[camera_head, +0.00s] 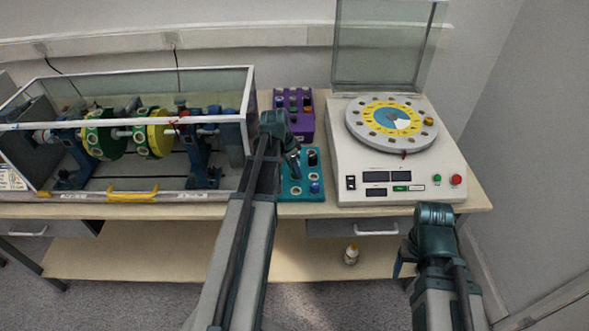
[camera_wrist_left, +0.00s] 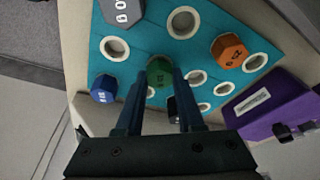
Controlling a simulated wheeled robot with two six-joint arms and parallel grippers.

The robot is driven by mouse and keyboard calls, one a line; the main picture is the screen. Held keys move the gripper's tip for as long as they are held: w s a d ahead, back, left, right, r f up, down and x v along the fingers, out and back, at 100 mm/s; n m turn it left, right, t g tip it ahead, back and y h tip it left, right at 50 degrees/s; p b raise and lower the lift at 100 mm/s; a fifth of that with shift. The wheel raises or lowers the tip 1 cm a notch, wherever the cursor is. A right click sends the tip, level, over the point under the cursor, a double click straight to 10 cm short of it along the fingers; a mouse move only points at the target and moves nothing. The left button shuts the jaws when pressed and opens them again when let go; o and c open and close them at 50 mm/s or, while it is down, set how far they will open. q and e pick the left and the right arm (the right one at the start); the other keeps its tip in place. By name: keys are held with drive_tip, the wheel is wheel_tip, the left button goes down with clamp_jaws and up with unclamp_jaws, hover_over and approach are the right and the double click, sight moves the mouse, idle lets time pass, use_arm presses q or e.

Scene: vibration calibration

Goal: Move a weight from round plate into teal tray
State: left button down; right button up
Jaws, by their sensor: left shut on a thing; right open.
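My left gripper (camera_head: 293,165) is over the teal tray (camera_head: 304,198); it also shows in the wrist view (camera_wrist_left: 152,95). It is shut on a green weight (camera_wrist_left: 159,72). The green weight partly covers a white-rimmed hole; I cannot tell whether it touches the tray. The tray (camera_wrist_left: 142,44) also holds a grey weight (camera_wrist_left: 122,10), an orange weight (camera_wrist_left: 229,53), a blue weight (camera_wrist_left: 103,89) and a black one partly hidden by a finger. The round plate (camera_head: 360,135), with one gold weight (camera_head: 428,121), is on the white machine. My right gripper (camera_head: 401,264) is open, before the table.
A purple tray (camera_head: 302,126) with several weights stands behind the teal tray. The clear-walled rotor rig (camera_head: 150,135) is at left. The white machine (camera_head: 340,165) has a raised clear lid (camera_head: 388,45).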

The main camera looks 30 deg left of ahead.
use_arm(q)
drive_tip(key=shift+f+b, duration=0.35)
use_arm(e)
drive_tip(key=shift+f, duration=0.4)
use_arm(q)
drive_tip(key=shift+c, duration=2.2)
unclamp_jaws()
drive_tip(key=shift+r, duration=0.1)
use_arm(e)
drive_tip(key=shift+r, duration=0.1)
